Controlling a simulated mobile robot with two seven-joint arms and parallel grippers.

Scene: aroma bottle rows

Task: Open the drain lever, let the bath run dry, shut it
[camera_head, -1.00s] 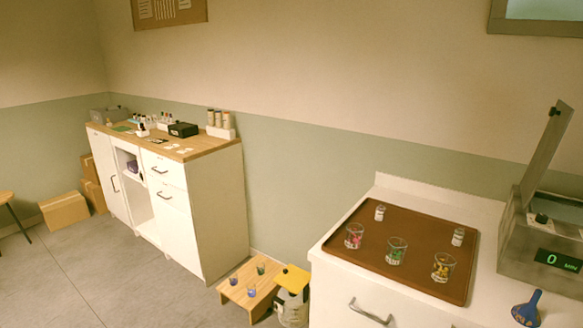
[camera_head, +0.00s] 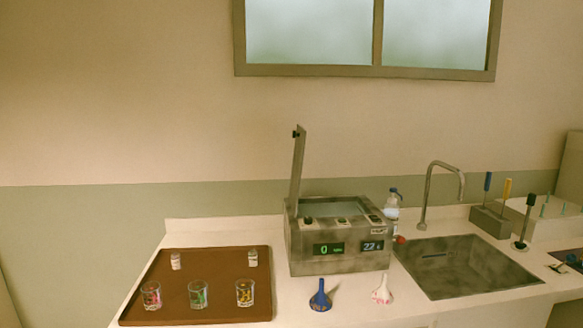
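The bath (camera_head: 338,245) is a grey metal box on the white counter, left of the sink. Its lid (camera_head: 298,165) stands upright at the left side. A pale surface shows inside the open top; I cannot tell the water level. A small red part (camera_head: 399,239) shows at the bath's right side, toward the sink; it may be the drain lever, and its position is unclear. Neither of my grippers is in view.
A sink (camera_head: 470,281) with a tap (camera_head: 428,190) lies right of the bath. A bottle (camera_head: 392,209) stands behind. A brown tray (camera_head: 165,292) with glasses and small jars is at the left.

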